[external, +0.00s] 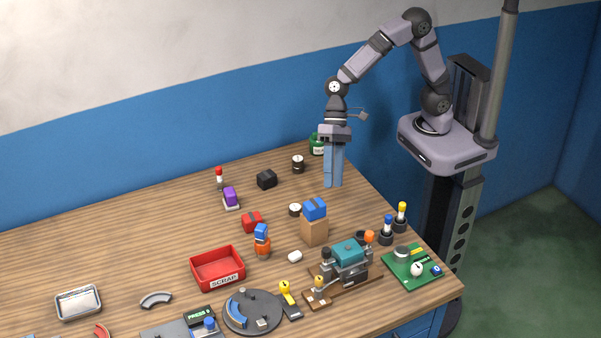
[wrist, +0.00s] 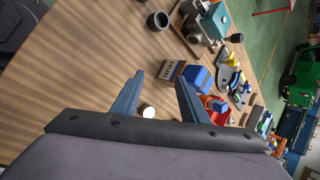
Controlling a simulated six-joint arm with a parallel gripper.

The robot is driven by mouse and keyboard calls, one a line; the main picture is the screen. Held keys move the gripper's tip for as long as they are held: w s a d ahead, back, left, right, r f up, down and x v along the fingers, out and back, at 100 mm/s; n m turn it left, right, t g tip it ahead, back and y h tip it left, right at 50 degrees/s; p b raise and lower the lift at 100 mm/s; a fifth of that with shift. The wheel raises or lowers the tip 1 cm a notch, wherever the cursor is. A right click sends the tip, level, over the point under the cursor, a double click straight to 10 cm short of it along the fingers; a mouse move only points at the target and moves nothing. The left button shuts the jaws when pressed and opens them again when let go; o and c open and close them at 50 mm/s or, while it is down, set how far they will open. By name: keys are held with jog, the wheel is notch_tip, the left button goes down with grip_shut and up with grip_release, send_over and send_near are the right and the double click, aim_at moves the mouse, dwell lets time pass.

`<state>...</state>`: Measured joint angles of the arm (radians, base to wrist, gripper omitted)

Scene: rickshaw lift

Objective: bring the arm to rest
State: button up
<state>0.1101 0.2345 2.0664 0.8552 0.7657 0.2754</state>
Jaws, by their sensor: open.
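My gripper (external: 334,165) hangs pointing down at the back right of the wooden table (external: 130,215), its blue fingers above or near the tabletop. In the wrist view my gripper (wrist: 158,97) shows two blue fingers spread apart with nothing held between them. A small white round piece (wrist: 147,111) shows beyond the fingers, near the left one. My arm is bent up and over from its base at the right. Whether the fingertips touch the table cannot be told.
A green jar (external: 317,144) and a dark round piece (external: 298,164) stand close to my gripper. A blue block (external: 315,209) sits on a cardboard-coloured box (external: 314,231) in front. A red scrap bin (external: 217,268), a teal-topped fixture (external: 348,254) and a green board (external: 412,268) lie nearer the front.

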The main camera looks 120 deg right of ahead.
jog(key=s+d+f+n+g+h, duration=0.1)
jog(key=s+d+f+n+h, duration=0.1)
jog(key=s, duration=0.8)
jog(key=s+d+f+n+g+h, duration=0.2)
jog(key=s+d+n, duration=0.4)
jog(key=s+n, duration=0.3)
jog(key=shift+s+d+f+g+h, duration=0.3)
jog(key=shift+s+f+h, duration=0.35)
jog(key=shift+h, duration=0.35)
